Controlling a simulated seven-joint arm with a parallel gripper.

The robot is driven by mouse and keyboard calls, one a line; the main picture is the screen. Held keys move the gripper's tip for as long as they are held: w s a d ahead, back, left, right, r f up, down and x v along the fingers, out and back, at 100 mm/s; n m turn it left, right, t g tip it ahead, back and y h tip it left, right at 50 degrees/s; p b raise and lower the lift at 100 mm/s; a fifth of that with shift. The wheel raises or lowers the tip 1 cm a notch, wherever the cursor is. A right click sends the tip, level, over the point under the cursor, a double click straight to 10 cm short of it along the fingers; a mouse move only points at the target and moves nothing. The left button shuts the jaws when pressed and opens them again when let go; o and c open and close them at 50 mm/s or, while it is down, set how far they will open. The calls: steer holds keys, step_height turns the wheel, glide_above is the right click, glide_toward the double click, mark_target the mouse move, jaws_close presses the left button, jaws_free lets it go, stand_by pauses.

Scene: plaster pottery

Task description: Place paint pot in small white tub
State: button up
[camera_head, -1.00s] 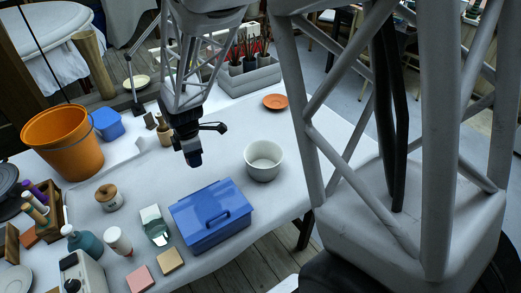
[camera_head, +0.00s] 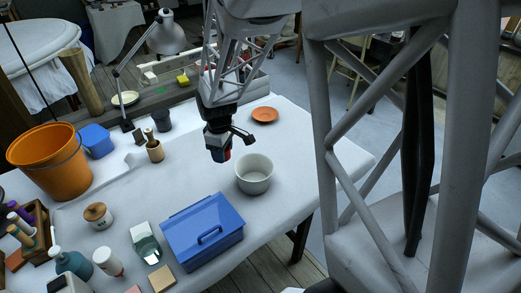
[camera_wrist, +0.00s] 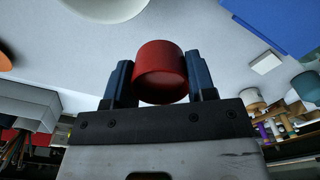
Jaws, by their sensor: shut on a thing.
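My gripper (camera_wrist: 160,82) is shut on a red paint pot (camera_wrist: 160,68), which sits between the two dark blue fingers in the wrist view. In the head view, my gripper (camera_head: 220,155) hangs over the table just left of the small white tub (camera_head: 254,176). A bit of the red pot (camera_head: 228,153) shows at the fingertips. The white tub stands upright on the table, and its visible inside looks empty. Part of the tub (camera_wrist: 105,8) also shows at the top edge of the wrist view.
A blue toolbox (camera_head: 203,230) stands in front of the tub. An orange dish (camera_head: 265,115) lies behind the tub. A large orange bucket (camera_head: 50,160), a blue container (camera_head: 97,141) and a wooden cup (camera_head: 155,151) stand to the left. The white table (camera_head: 300,160) is clear right of the tub.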

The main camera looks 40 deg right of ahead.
steer(key=s+d+m, duration=0.4)
steer(key=d+m, duration=0.3)
steer(key=d, duration=0.2)
step_height(320, 180, down, 5)
steer(key=shift+w+f, duration=0.1)
glide_above(254, 178)
steer(key=s+a, duration=0.1)
steer(key=s, duration=0.1)
steer(key=shift+a+f, duration=0.1)
steer(key=shift+f, duration=3)
steer(key=shift+f, duration=1.85)
steer(key=shift+f, duration=0.15)
steer(key=o, duration=0.6)
steer(key=shift+o, duration=0.2)
